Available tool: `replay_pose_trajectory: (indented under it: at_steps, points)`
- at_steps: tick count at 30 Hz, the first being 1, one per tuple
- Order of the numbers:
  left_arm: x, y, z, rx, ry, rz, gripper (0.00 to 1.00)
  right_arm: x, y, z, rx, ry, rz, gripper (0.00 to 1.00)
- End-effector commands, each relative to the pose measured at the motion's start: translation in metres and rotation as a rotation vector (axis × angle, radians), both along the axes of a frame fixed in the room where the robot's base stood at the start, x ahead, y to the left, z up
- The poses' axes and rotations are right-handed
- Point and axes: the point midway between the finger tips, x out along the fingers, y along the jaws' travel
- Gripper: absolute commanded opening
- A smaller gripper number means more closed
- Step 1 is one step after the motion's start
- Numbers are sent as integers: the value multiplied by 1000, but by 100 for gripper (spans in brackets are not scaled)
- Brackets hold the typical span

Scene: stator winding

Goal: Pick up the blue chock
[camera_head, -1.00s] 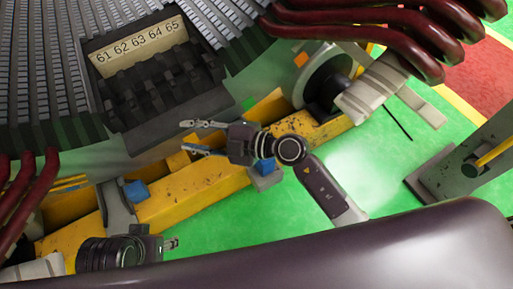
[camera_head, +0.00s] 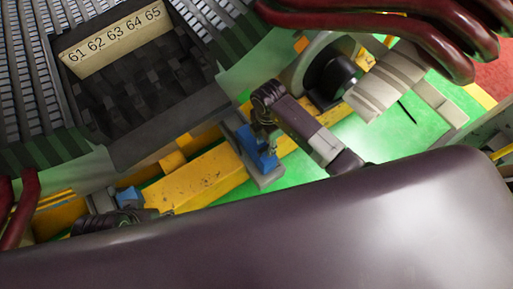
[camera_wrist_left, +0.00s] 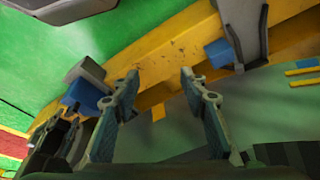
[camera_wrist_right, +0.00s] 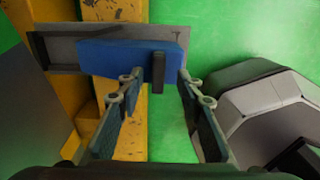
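A blue chock (camera_wrist_right: 112,58) sits on a grey bracket (camera_wrist_right: 55,50) by the yellow beam, in the right wrist view. A short dark peg stands out from it. My right gripper (camera_wrist_right: 155,75) is open, its fingertips at the chock's near edge; I cannot tell whether they touch it. In the head view my right gripper (camera_head: 258,138) points down over this chock (camera_head: 266,161) and partly covers it. My left gripper (camera_wrist_left: 159,73) is open and empty. A second blue chock (camera_wrist_left: 218,53) sits by another grey bracket (camera_wrist_left: 245,25) beyond its fingers.
The yellow beam (camera_head: 200,183) runs below the dark slotted stator (camera_head: 140,100). Dark red cables (camera_head: 390,25) hang at the upper right. Green floor (camera_head: 385,135) is open to the right.

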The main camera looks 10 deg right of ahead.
Motion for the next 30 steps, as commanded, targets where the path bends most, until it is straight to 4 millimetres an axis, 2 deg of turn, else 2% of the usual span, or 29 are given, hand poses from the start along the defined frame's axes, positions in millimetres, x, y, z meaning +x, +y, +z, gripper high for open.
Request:
replay_pose_trajectory:
  at_steps: [1,2,6,10,20,28,30]
  points:
    - [0,0,-10,0,1,0,40,0,1,-16,1,3,-1,33]
    - [0,0,-13,0,1,0,40,1,2,-22,2,4,0,33]
    - [26,-7,-4,-19,-100,-8,40,1,1,-29,2,1,1,33]
    - [41,-12,1,-32,-162,-13,40,1,1,-35,1,0,2,33]
    - [47,-13,4,-37,-184,-16,40,1,1,-36,1,-1,2,32]
    - [47,-13,4,-36,-184,-15,40,2,1,-36,2,0,2,2]
    - [47,-13,4,-36,-184,-15,40,2,1,-36,2,0,2,0]
